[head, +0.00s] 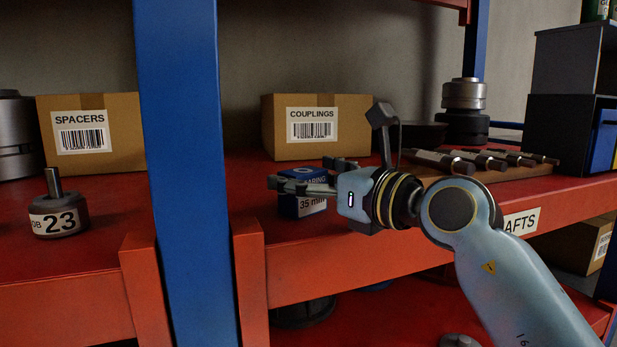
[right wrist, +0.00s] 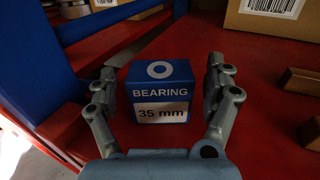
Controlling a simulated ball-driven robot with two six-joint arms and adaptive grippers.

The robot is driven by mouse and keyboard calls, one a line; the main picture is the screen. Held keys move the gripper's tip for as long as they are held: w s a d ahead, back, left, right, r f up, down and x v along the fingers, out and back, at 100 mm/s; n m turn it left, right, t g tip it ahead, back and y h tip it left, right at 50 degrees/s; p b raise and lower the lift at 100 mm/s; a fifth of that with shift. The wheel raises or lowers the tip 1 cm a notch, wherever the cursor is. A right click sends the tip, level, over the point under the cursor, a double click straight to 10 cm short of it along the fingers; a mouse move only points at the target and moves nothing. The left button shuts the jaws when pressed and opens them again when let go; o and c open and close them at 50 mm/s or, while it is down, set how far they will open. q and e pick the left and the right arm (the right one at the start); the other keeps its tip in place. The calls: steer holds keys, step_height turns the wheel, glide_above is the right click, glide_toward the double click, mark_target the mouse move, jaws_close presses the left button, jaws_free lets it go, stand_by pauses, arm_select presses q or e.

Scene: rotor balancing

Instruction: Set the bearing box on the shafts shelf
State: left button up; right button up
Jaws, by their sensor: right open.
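The bearing box (head: 309,205), blue with a white label reading 35 mm, stands upright on the red shelf (head: 330,250) whose front label is partly hidden and ends in "AFTS". My right gripper (head: 300,185) reaches in from the right at the box. In the right wrist view the box (right wrist: 160,92) stands between the two fingers of the open gripper (right wrist: 164,80), with a visible gap on the right side and a smaller one on the left. The fingers partly cover the box in the head view. My left gripper is not in view.
A blue upright post (head: 182,150) stands left of the box. A couplings carton (head: 280,140) is behind it. Several shafts (head: 445,161) lie on a wooden board to the right. A spacers carton (head: 115,115) and a part marked 23 (head: 60,215) stand left of the post.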

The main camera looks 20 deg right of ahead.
steer(key=shift+s+d+r, duration=0.1)
steer(key=shift+s, duration=0.1)
arm_select(q)
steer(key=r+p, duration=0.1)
steer(key=p, duration=0.1)
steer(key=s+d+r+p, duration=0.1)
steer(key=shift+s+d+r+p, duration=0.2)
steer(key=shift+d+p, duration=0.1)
steer(key=shift+p, duration=0.1)
arm_select(e)
steer(key=v, duration=1.1)
steer(key=shift+s, duration=0.25)
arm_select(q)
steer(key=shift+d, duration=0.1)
arm_select(e)
steer(key=shift+d, duration=0.15)
